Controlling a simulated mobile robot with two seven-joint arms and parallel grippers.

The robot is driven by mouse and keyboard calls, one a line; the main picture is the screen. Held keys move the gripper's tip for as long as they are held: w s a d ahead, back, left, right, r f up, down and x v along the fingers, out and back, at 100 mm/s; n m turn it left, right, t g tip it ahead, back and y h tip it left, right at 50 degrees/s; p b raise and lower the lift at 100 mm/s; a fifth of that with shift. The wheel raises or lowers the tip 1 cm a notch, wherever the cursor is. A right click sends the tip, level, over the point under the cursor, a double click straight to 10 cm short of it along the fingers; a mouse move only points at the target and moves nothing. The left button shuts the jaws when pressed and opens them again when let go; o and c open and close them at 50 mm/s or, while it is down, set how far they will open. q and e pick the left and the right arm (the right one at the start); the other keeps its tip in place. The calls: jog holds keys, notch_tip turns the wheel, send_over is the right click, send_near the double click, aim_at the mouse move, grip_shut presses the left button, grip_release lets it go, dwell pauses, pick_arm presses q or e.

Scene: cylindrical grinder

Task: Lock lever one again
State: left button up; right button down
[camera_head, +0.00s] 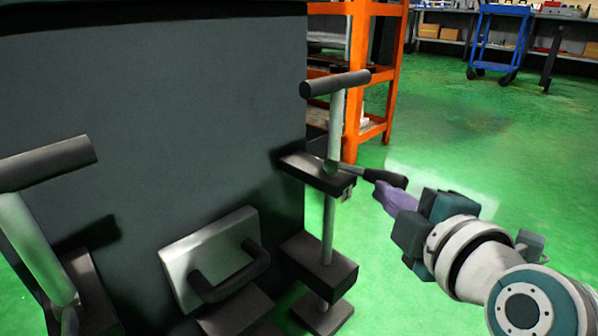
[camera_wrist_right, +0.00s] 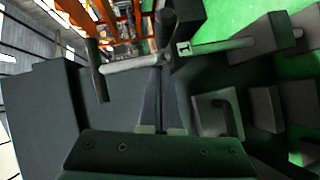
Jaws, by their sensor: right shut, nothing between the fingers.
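Lever one is a thin lever with a black grip (camera_head: 384,177) that sticks out to the right from the upper dark bracket (camera_head: 316,172) on the right-hand post. My right gripper (camera_head: 384,193) has purple-looking fingers, shut and empty, close to the grip's near side. I cannot tell whether they touch it. In the wrist view the shut fingers (camera_wrist_right: 158,75) point towards the lever. My left gripper is out of view.
The post carries a dark T-handle (camera_head: 335,82) above and a lower block (camera_head: 318,262). A dark cabinet (camera_head: 150,110) fills the left, with a pale plate with a handle (camera_head: 215,250) and another T-handle (camera_head: 45,163).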

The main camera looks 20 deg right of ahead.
aim_at(375, 178)
jog(key=w+b, duration=0.1)
jog(key=w+d+f, duration=0.1)
jog(key=w+d+b, duration=0.1)
jog(key=shift+d+f+b, duration=0.15)
jog(key=shift+f+b, duration=0.15)
jog(key=shift+f, duration=0.05)
jog(key=shift+w+d+b, duration=0.25)
jog(key=shift+d+b, duration=0.05)
jog(key=shift+d, duration=0.2)
jog(key=shift+w+d, duration=0.1)
jog(key=shift+d, duration=0.05)
